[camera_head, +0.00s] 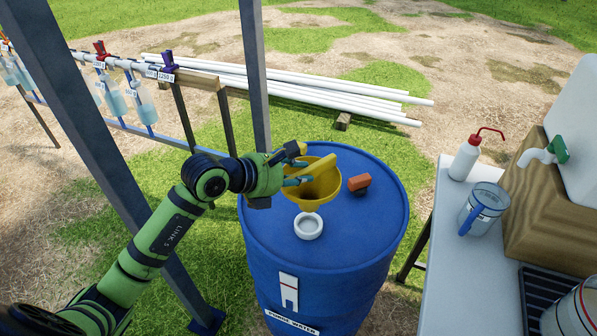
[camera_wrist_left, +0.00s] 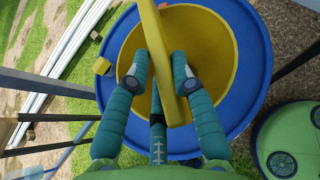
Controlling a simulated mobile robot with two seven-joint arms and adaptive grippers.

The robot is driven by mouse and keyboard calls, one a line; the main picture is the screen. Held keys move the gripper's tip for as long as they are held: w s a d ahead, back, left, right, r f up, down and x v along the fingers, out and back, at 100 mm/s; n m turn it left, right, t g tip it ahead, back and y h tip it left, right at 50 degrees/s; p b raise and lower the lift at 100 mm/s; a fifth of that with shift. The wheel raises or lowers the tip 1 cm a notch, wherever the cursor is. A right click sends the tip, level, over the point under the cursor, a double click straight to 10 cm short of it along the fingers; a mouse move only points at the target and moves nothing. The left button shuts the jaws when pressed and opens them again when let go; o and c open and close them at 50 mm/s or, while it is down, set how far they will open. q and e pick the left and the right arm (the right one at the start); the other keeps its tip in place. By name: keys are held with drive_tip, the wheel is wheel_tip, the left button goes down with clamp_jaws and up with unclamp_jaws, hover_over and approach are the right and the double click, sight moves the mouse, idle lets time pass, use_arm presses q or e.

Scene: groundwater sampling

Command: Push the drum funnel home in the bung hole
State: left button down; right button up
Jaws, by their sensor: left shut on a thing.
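The yellow drum funnel (camera_head: 322,194) is at the blue drum's top (camera_head: 362,235), its wide bowl facing up. A raised yellow bar crosses the bowl. My left gripper (camera_head: 297,173) reaches in from the left over the funnel. In the left wrist view, its teal fingers (camera_wrist_left: 163,80) are shut on the funnel's bar, one on each side. My right gripper is not in view.
A grey post (camera_head: 255,80) rises behind my left arm. A table (camera_head: 440,235) at right holds a wash bottle (camera_head: 465,160) and jug (camera_head: 470,213).

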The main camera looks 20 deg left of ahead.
sight(298, 192)
use_arm(q)
drive_tip(key=shift+f+b, duration=1.25)
drive_tip(key=shift+f, duration=0.1)
drive_tip(key=shift+f+b, duration=1.35)
drive_tip(key=shift+f, duration=0.2)
drive_tip(key=shift+f+b, duration=1.6)
drive_tip(key=shift+b, duration=0.05)
drive_tip(key=c, duration=1)
unclamp_jaws()
drive_tip(key=shift+r, duration=0.1)
